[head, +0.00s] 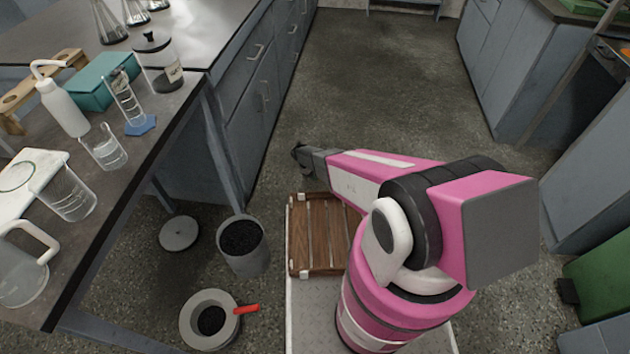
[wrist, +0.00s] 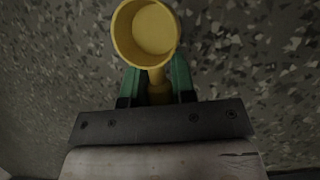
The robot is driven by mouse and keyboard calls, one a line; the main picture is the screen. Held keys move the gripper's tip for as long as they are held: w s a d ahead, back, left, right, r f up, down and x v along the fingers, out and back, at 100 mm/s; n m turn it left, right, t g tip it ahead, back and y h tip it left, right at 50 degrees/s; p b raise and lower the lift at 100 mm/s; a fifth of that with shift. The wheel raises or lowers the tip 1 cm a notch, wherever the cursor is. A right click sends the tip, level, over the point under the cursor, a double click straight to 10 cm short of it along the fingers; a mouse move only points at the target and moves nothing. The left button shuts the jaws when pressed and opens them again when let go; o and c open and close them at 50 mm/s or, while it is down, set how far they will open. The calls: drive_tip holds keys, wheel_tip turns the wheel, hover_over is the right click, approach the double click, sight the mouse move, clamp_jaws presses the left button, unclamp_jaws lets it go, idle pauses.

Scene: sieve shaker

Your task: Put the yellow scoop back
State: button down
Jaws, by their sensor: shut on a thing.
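The yellow scoop (wrist: 148,32) shows in the wrist view, with its round cup toward the top of the picture and looking empty. My gripper (wrist: 157,78) has its green fingers closed on the scoop's handle, just below the cup. Speckled floor lies beyond the scoop. In the head view my gripper (head: 303,158) reaches over the floor to the left of my arm; the scoop cannot be made out there.
A grey bin of dark grains (head: 243,262) and a round grey container (head: 192,328) with a red-handled tool (head: 246,310) stand on the floor. A round lid (head: 179,233) lies nearby. The bench (head: 165,140) at left holds glassware. The floor ahead (head: 370,80) is clear.

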sight(318, 184)
drive_tip(key=shift+w+f, duration=0.1)
drive_tip(key=shift+f, duration=1.95)
drive_tip(key=shift+f, duration=0.4)
